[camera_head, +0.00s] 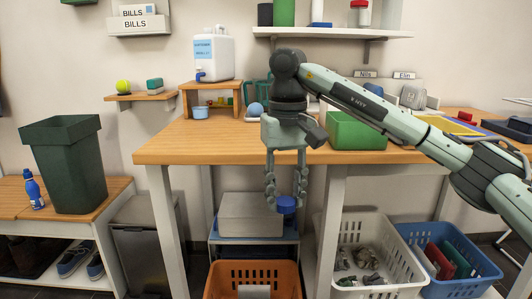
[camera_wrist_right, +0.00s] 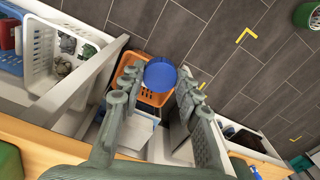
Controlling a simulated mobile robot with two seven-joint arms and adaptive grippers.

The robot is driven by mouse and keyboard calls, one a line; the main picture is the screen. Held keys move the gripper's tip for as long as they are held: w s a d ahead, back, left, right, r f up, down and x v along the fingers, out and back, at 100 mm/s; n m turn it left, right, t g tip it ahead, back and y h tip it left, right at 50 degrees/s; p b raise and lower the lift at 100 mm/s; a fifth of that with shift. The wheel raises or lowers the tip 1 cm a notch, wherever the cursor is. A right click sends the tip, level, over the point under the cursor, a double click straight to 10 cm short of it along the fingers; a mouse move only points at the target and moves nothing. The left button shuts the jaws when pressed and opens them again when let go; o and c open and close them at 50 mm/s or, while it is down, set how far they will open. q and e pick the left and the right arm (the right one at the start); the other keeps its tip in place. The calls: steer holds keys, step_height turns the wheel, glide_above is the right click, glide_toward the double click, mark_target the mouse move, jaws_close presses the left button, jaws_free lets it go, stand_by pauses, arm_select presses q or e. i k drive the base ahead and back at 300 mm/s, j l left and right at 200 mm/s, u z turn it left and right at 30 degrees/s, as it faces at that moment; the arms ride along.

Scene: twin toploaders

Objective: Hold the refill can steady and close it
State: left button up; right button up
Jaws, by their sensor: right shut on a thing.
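My right gripper (camera_head: 285,194) hangs pointing down in front of the wooden workbench's front edge. It is shut on a round blue lid (camera_head: 287,205), held at its fingertips below bench-top height. In the right wrist view the blue lid (camera_wrist_right: 160,73) shows as a flat disc between the fingertips (camera_wrist_right: 158,85), above the orange basket in that view. A white jug (camera_head: 213,56) with a blue label and blue tap stands on a small wooden stand on the bench. I cannot tell whether it is the refill can. My left gripper is not in view.
An orange basket (camera_head: 220,291) stands below the lid. A white basket (camera_head: 327,275) and a blue basket (camera_head: 466,283) stand to the right. A green bin (camera_head: 356,136) sits on the workbench (camera_head: 160,156) behind my right arm. The bench's front left is clear.

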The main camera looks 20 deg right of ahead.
mark_target(215, 53)
steer(key=z, duration=1.6)
steer(key=j, duration=0.65)
steer(key=i+j, duration=0.15)
steer(key=j, duration=1.2)
steer(key=i, duration=0.05)
